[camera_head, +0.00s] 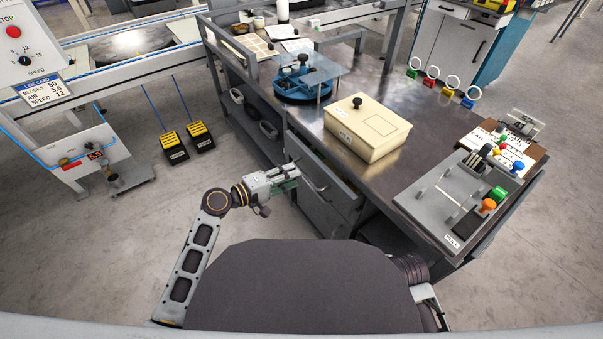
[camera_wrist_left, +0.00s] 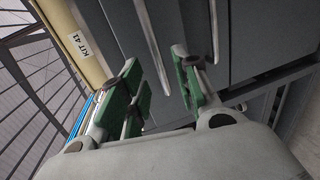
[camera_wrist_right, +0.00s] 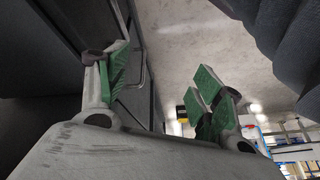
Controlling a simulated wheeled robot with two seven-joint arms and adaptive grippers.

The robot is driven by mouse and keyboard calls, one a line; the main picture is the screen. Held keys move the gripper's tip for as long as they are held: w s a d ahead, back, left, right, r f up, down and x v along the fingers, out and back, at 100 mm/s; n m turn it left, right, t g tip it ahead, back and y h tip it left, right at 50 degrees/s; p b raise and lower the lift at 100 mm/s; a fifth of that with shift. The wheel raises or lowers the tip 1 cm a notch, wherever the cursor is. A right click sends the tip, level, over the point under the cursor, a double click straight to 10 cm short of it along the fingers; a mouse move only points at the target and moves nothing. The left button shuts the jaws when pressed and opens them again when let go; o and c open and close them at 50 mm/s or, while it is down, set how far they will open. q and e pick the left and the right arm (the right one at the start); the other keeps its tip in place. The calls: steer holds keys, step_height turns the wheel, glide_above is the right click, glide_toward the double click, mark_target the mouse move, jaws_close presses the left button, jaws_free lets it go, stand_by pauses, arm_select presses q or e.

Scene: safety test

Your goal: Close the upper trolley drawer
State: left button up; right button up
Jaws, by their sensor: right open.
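The grey trolley (camera_head: 395,188) stands right of centre in the head view, with drawer fronts on its near left side. The upper drawer (camera_head: 330,167) appears to stick out a little under the worktop; its inside is mostly hidden. My left gripper (camera_head: 295,177) is at this drawer's front, close to its handle. In the left wrist view its green fingers (camera_wrist_left: 155,62) are apart, with a bar handle (camera_wrist_left: 150,45) showing between them; contact is unclear. My right gripper (camera_wrist_right: 160,62) shows open and empty in the right wrist view, low near a dark panel.
On the worktop are a cream lidded box (camera_head: 368,127), a blue round fixture (camera_head: 303,85) and a grey fixture plate (camera_head: 448,200) with coloured knobs. Yellow pedals (camera_head: 186,142) lie on the floor at left.

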mark_target(301, 171)
arm_select(q)
steer(key=shift+b+x, duration=0.5)
steer(key=shift+x, duration=1.95)
arm_select(e)
steer(key=shift+a+f, duration=0.2)
steer(key=shift+f, duration=1.25)
arm_select(q)
steer(key=c, duration=0.7)
jaws_close()
arm_select(e)
steer(key=shift+w+a+r, duration=0.1)
steer(key=shift+a+r, duration=0.05)
steer(key=shift+r, duration=0.05)
